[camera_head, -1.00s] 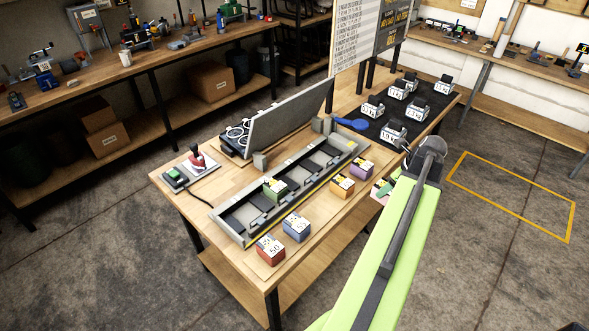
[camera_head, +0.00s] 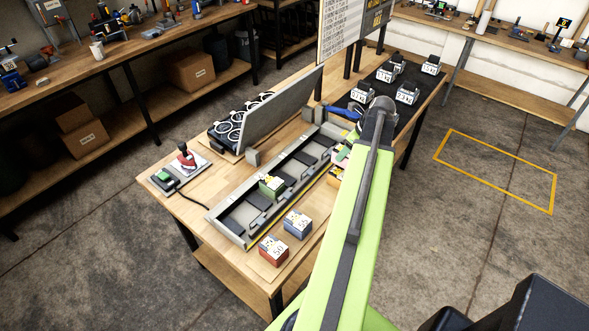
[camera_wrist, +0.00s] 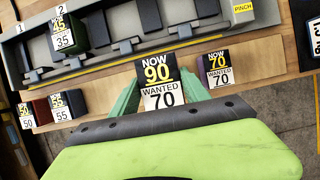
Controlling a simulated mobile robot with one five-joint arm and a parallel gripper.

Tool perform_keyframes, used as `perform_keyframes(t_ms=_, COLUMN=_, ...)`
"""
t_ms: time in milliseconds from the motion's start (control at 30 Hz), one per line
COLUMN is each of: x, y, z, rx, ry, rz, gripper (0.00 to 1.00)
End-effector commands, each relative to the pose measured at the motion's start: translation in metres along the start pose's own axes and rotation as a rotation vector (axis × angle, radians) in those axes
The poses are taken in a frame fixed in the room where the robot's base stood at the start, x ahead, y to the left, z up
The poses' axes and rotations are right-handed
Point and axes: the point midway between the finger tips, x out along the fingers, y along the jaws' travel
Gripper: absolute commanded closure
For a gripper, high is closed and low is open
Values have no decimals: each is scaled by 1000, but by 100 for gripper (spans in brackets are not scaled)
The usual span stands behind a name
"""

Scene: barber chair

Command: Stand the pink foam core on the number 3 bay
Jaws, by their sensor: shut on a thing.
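The pink foam core (camera_wrist: 162,98) is in my gripper (camera_wrist: 160,100). In the wrist view its label reads NOW 90, WANTED 70, and green fingers stand on either side of it. The tray shows numbers 1 and 2 in the wrist view; the number 3 is not readable. A green block (camera_head: 271,186) sits in bay 2. The bay to its right (camera_wrist: 124,22) looks empty.
A red block (camera_head: 273,251) and a blue block (camera_head: 297,223) stand in front of the tray. A block marked 70 (camera_wrist: 217,70) stands to the right. A grey panel (camera_head: 281,110) rises behind the tray.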

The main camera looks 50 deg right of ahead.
Motion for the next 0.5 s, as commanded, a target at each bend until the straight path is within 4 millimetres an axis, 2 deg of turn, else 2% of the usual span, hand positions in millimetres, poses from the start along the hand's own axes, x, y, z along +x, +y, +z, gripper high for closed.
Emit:
perform_keyframes(t_ms=33, x=-1, y=-2, z=24, rx=-11, ry=0, rz=4, gripper=88)
perform_keyframes(t_ms=100, x=4, y=-1, z=49, rx=-18, ry=-1, rz=7, gripper=88)
perform_keyframes(t_ms=200, x=9, y=2, z=71, rx=-22, ry=-1, rz=9, gripper=88)
perform_keyframes(t_ms=367, x=14, y=4, z=76, rx=-21, ry=-2, rz=8, gripper=88)
perform_keyframes(t_ms=500, x=38, y=18, z=84, rx=-25, ry=-1, rz=9, gripper=88)
